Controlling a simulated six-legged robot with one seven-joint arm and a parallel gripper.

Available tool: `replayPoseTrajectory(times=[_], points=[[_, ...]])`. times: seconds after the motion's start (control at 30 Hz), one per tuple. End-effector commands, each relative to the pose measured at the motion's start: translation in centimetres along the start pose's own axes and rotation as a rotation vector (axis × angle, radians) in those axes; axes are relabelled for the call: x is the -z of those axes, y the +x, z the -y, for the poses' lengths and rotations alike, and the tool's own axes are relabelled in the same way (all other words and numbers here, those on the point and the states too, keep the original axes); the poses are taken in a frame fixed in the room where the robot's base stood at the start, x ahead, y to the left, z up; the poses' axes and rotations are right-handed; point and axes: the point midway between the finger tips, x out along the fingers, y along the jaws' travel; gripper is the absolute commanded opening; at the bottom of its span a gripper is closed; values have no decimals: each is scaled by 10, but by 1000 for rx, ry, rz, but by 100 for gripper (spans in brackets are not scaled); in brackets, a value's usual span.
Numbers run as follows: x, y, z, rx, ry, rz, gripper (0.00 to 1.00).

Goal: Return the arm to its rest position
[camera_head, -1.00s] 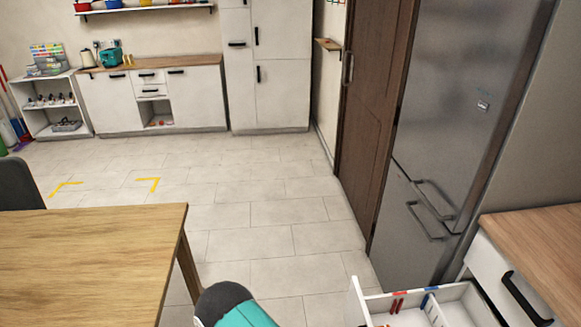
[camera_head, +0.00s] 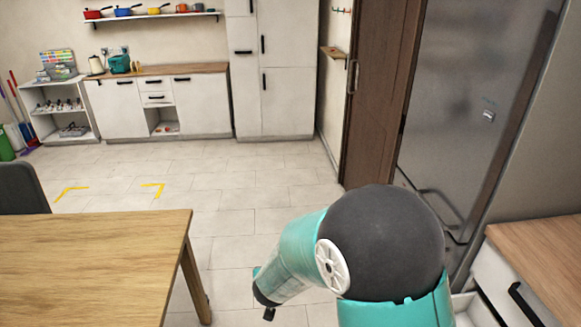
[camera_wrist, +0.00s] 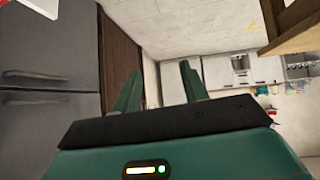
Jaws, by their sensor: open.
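My gripper (camera_wrist: 158,85) shows in the wrist view with its two green fingers apart and nothing between them. In the head view my arm rises large at the lower right, with a dark rounded joint and teal links, folded so that a link slopes down to the left. The gripper's fingers cannot be made out clearly in the head view. The arm appears clear of the table (camera_head: 90,255) to its left.
A steel fridge (camera_head: 470,90) and a brown door (camera_head: 385,90) stand on the right. A wood-topped counter (camera_head: 540,260) is at the lower right, with an open drawer (camera_head: 466,306) mostly hidden by my arm. Tiled floor (camera_head: 240,190) is clear ahead.

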Motion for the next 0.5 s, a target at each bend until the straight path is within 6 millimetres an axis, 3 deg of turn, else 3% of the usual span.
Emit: replayPoseTrajectory(times=[0.03,0.2,0.5], points=[[16,-13,-4,37,17,-10,44],[50,-56,-14,161,46,-6,44],[76,-142,-50,291,46,43,44]])
